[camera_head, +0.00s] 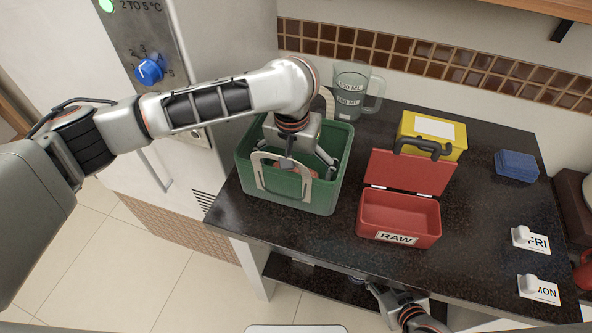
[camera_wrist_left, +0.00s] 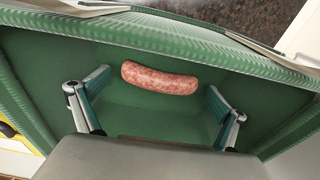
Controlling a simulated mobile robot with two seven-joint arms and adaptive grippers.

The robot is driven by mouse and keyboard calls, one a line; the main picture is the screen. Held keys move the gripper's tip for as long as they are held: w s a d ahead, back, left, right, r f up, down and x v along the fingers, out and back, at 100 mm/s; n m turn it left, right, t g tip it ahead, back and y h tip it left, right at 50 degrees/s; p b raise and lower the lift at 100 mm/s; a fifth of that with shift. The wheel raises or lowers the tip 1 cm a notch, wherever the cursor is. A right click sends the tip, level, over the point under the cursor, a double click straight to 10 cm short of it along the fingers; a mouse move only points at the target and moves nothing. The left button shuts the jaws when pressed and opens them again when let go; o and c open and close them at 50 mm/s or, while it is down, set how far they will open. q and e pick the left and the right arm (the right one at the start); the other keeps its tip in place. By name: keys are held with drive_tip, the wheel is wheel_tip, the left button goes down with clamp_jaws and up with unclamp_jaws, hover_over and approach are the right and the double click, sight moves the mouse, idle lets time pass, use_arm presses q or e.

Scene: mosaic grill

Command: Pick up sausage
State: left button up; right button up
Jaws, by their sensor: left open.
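A pink speckled sausage (camera_wrist_left: 159,78) lies in the green bin (camera_wrist_left: 45,60), seen whole in the left wrist view. In the head view the sausage (camera_head: 303,172) shows only in part behind my left gripper and the bin's handle. My left gripper (camera_head: 309,170) reaches down into the green bin (camera_head: 318,200). Its fingers are spread apart, one to each side of the sausage, without touching it in the left wrist view (camera_wrist_left: 157,105). My right gripper (camera_head: 400,305) is low at the bottom of the head view, in front of the counter; its fingers are unclear.
An open red box labelled RAW (camera_head: 398,217) stands right of the bin. A yellow box (camera_head: 432,135), a measuring jug (camera_head: 352,92) and a blue stack (camera_head: 516,165) stand behind. FRI (camera_head: 532,241) and MON (camera_head: 540,289) tags lie at right. The front-middle counter is clear.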

use_arm(q)
drive_tip(key=c, duration=1.2)
drive_tip(key=shift+r, duration=0.1)
